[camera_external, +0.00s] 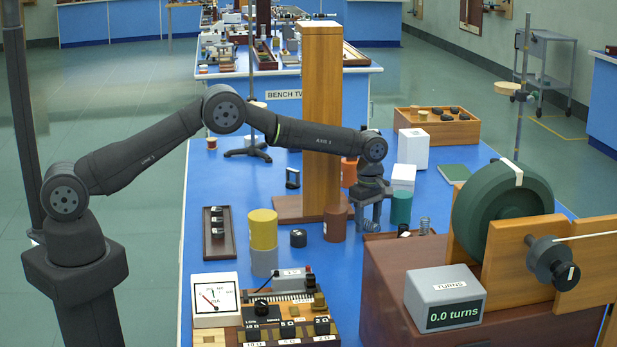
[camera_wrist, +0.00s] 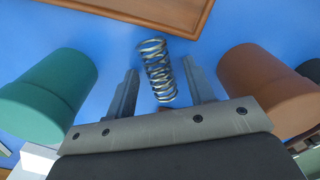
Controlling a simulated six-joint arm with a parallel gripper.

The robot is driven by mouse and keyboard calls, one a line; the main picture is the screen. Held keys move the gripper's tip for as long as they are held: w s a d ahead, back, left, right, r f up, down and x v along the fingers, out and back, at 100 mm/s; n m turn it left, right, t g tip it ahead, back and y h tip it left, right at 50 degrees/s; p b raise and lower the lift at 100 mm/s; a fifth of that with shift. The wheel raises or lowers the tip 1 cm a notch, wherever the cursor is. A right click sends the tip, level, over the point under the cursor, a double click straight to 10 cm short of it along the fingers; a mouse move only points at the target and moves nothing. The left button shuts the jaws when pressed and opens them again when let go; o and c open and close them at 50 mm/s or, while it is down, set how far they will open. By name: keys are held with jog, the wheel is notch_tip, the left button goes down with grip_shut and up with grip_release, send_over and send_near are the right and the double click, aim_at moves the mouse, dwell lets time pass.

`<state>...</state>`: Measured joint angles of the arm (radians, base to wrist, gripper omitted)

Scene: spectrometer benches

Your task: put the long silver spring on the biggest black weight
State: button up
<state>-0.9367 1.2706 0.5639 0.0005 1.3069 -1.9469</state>
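A silver coil spring (camera_wrist: 158,72) shows in the wrist view, between and just beyond the fingertips of my open gripper (camera_wrist: 157,90). My gripper (camera_external: 368,226) points down between a brown cylinder (camera_external: 335,223) and a green cylinder (camera_external: 401,207). Another view of a silver spring (camera_external: 424,225) is at the right tray in the external view; whether it is the same spring is unclear. Black weights (camera_external: 217,222) stand in a dark tray at left, and one black cylinder (camera_external: 298,238) stands alone. Which is biggest I cannot tell.
The brown cylinder (camera_wrist: 265,85) and green cylinder (camera_wrist: 50,95) flank the fingers closely. A wooden tray (camera_wrist: 190,27) lies beyond the spring. A tall wooden post (camera_external: 322,120) stands behind. Yellow and grey cylinders (camera_external: 263,230) stand left. A wooden box (camera_external: 405,122) holds several black discs.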

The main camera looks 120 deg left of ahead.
aim_at(367, 220)
notch_tip(367, 220, up, 16)
jog(key=shift+s, duration=0.15)
jog(key=shift+o, duration=1.4)
jog(key=shift+r, duration=0.7)
